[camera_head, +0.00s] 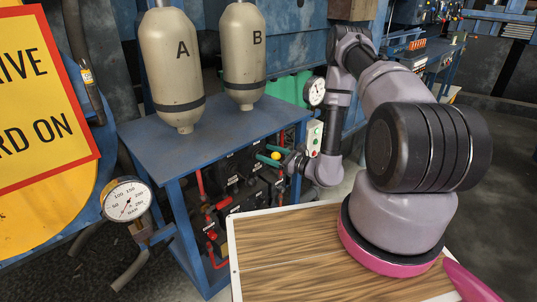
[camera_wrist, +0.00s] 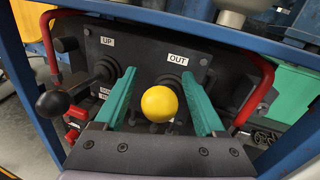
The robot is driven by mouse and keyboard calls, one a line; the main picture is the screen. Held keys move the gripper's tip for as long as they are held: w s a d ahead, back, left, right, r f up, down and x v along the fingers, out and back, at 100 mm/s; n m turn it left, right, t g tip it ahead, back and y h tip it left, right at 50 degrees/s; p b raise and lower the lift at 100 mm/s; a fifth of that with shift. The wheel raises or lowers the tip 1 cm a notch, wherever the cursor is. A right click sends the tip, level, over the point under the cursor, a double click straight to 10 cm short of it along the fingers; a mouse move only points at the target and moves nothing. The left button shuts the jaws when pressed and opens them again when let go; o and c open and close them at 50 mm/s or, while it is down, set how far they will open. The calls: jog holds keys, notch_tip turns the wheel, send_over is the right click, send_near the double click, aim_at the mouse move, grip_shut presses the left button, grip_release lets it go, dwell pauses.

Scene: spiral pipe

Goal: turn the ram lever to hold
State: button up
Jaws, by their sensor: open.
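A lever with a yellow ball knob (camera_wrist: 159,103) stands below a white OUT label (camera_wrist: 177,59) on a dark control panel (camera_wrist: 145,48). My gripper (camera_wrist: 159,72) is open, with its teal fingers on either side of the yellow knob. Gaps show between the knob and both fingers. In the head view the yellow knob (camera_head: 276,155) shows at the fingers under the blue table. No HOLD label is readable. A second lever with a black knob (camera_wrist: 53,103) stands at the left, near an UP label (camera_wrist: 107,41). The yellow lever's shaft is mostly hidden behind its knob.
Red guard bars flank the panel, at left (camera_wrist: 50,38) and right (camera_wrist: 255,95). The blue table (camera_head: 205,140) carries cylinders A (camera_head: 172,75) and B (camera_head: 243,60) above the panel. A pressure gauge (camera_head: 127,200) stands at the left. A wood-topped board (camera_head: 290,255) lies in front.

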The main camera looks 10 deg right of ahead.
grip_shut()
dwell(1.4)
